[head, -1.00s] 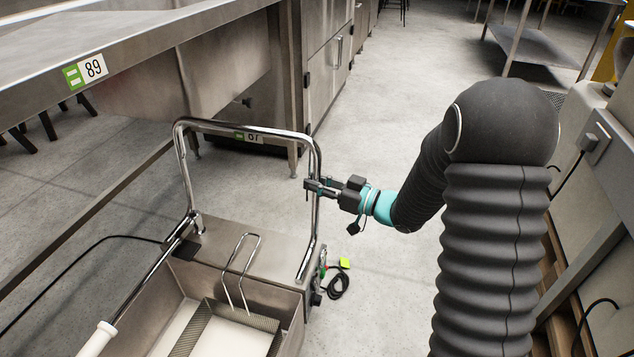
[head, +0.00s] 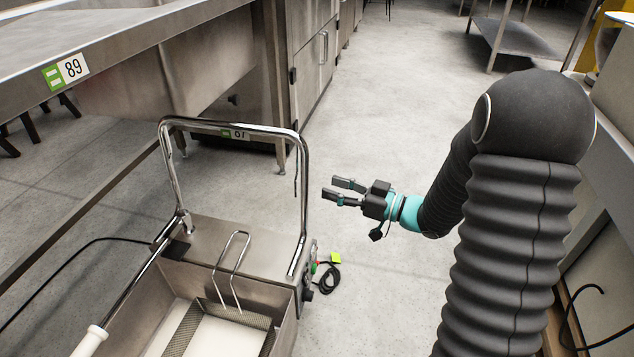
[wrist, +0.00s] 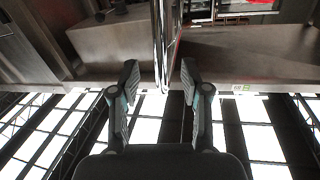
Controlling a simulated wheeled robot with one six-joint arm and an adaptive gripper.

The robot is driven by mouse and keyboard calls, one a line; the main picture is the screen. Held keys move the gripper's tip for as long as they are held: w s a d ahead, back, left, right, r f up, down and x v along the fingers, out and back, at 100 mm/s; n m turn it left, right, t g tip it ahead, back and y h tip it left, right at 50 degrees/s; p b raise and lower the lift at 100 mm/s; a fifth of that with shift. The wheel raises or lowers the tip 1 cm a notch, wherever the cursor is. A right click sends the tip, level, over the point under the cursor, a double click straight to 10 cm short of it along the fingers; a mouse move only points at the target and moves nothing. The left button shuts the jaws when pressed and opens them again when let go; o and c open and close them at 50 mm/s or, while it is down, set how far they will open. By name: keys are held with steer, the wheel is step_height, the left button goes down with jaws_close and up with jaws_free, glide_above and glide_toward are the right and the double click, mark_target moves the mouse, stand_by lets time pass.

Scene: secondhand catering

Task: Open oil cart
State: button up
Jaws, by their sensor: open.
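The oil cart (head: 228,250) is a stainless steel box at the lower middle of the head view. Its tall chrome handle (head: 304,190) rises as an upright loop at the far end. My gripper (head: 333,190) is open and empty, to the right of the handle and apart from it. In the wrist view the open fingers (wrist: 157,75) point towards a vertical chrome bar (wrist: 163,45), seen between them. A wire basket (head: 215,328) with a wire handle sits in the cart's open tray. A rod with a white grip (head: 92,340) lies along the left side.
A steel counter (head: 120,50) with a tag reading 89 runs along the left. Steel cabinets (head: 312,65) stand behind the cart. A black cable (head: 328,278) lies by its right side. The concrete floor (head: 390,110) behind my gripper is clear.

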steer(key=shift+v, duration=1.9)
